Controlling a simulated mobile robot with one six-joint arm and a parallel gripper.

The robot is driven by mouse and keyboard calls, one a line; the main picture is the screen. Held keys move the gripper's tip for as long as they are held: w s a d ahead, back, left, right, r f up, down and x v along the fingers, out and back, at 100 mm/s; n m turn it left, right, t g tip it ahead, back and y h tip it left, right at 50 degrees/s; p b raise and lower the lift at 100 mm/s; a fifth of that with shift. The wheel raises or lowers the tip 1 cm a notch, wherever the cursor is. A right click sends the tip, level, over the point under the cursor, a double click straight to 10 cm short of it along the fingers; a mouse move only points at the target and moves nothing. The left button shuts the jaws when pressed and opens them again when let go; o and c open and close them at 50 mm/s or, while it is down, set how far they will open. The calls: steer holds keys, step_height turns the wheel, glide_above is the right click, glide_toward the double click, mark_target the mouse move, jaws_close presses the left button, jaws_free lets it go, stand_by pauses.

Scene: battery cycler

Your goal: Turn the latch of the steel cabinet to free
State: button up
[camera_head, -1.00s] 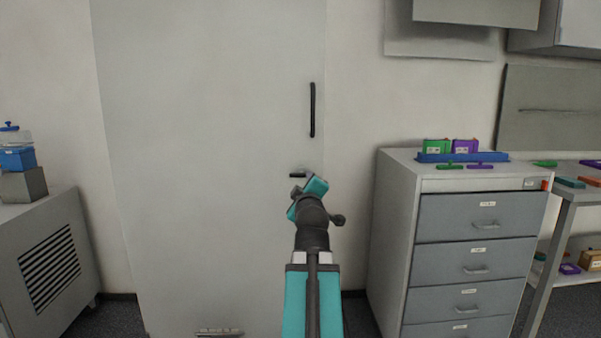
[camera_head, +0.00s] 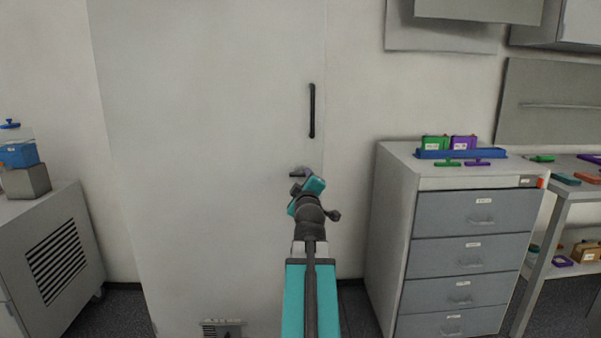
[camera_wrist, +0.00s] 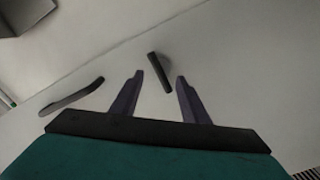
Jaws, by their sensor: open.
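The steel cabinet (camera_head: 215,150) is a tall, pale grey door front, closed, with a long black vertical handle (camera_head: 312,110). The latch (camera_head: 299,172) is a short dark bar below the handle, partly crowded by my wrist in the head view. In the wrist view the latch (camera_wrist: 159,72) lies between and just beyond my fingertips, roughly crosswise to the handle (camera_wrist: 72,97). My gripper (camera_wrist: 160,77) is open, its two dark fingers either side of the latch's line. I cannot tell whether they touch it. In the head view my wrist hides most of the fingers.
A grey drawer unit (camera_head: 393,240) stands right of the cabinet, with a blue tray (camera_head: 461,154) and green and purple items on top. A workbench (camera_head: 556,215) stands beyond it. A low vented unit (camera_head: 50,262) with a blue-lidded jar (camera_head: 12,140) stands at left.

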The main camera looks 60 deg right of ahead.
mark_target(302, 176)
steer(key=shift+x, duration=2.75)
steer(key=shift+c, duration=0.3)
